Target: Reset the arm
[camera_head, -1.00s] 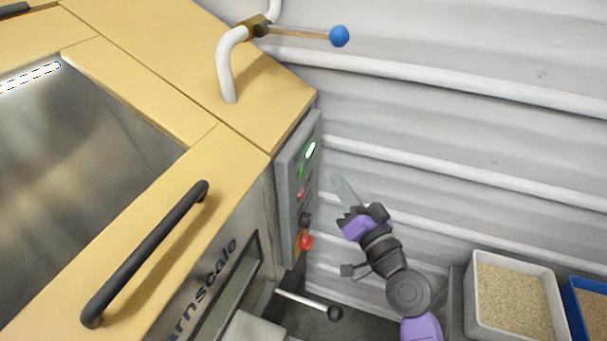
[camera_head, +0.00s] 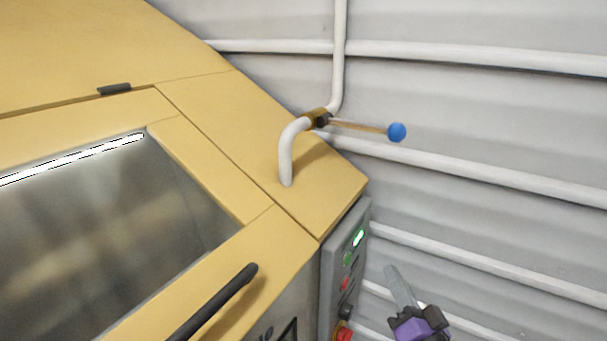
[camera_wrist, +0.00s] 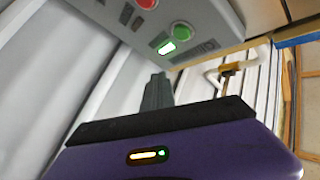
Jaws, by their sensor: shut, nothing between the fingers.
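My gripper (camera_head: 402,288) shows at the bottom of the head view, to the right of the control panel, with its grey fingers pointing up. It is shut and empty, and stands apart from the panel and the wall. In the wrist view my gripper (camera_wrist: 157,92) has its fingers together in the middle, with the purple body below. Most of my arm is below the head view's edge.
The grey control panel (camera_head: 346,262) has green and red buttons on the side of the yellow hopper (camera_head: 290,200). A white pipe (camera_head: 287,155) carries a valve lever with a blue knob (camera_head: 397,132). A black handle (camera_head: 218,300) crosses the hopper front. Ribbed wall (camera_head: 500,120) lies behind.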

